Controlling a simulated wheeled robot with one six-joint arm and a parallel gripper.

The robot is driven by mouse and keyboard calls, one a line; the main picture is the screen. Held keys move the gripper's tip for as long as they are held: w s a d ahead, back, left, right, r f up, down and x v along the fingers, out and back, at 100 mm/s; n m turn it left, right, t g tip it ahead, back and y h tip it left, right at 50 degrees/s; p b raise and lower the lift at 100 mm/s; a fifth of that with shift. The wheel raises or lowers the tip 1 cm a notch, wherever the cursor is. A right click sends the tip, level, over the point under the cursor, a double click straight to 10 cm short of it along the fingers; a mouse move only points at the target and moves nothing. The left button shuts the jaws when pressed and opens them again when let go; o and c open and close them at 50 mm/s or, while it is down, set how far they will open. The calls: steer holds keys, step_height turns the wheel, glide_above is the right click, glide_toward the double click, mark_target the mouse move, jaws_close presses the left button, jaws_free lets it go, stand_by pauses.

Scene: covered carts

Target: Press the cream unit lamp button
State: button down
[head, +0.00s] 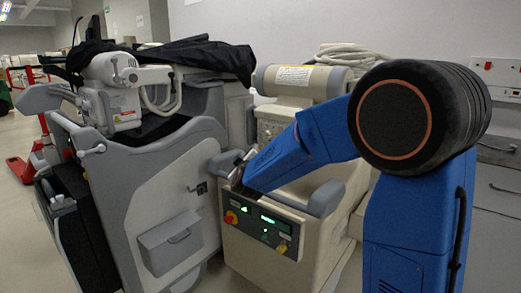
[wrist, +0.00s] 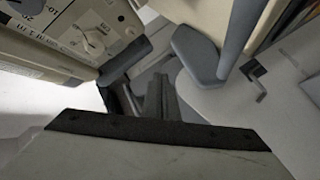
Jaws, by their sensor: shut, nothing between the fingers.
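The cream unit (head: 310,240) stands at the middle of the head view. Its dark front panel (head: 256,238) carries green lit displays (head: 268,219), a red knob on yellow (head: 231,217) and a yellow-red control (head: 283,248). I cannot tell which control is the lamp button. My gripper (head: 237,179) is above the panel at the unit's grey handle and partly hidden by my blue arm. In the wrist view my gripper's fingers (wrist: 160,98) are together and empty. The front panel cannot be made out in the wrist view; a cream panel with a knob (wrist: 95,42) shows at upper left.
A grey cart (head: 155,190) with a black cover (head: 200,54) stands close on the left. A cream cylinder (head: 295,80) and coiled hose (head: 350,56) top the cream unit. Grey drawers (head: 498,185) stand at right. A red trolley (head: 22,170) is far left, beside open floor.

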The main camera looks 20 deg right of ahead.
mark_target(262, 146)
steer(key=shift+w+a+f, duration=0.1)
steer(key=shift+f, duration=0.05)
stand_by(0.4)
steer(key=w+d, duration=0.5)
steer(key=d, duration=0.2)
stand_by(0.4)
steer(key=shift+w+d, duration=0.15)
stand_by(1.9)
steer(key=shift+w+d, duration=0.2)
steer(key=shift+d, duration=0.05)
steer(key=shift+w+d, duration=0.25)
steer(key=shift+d, duration=0.1)
stand_by(1.0)
steer(key=shift+s+a, duration=0.1)
steer(key=shift+a, duration=0.05)
steer(key=shift+s+a, duration=0.4)
steer(key=shift+a, duration=0.15)
stand_by(0.3)
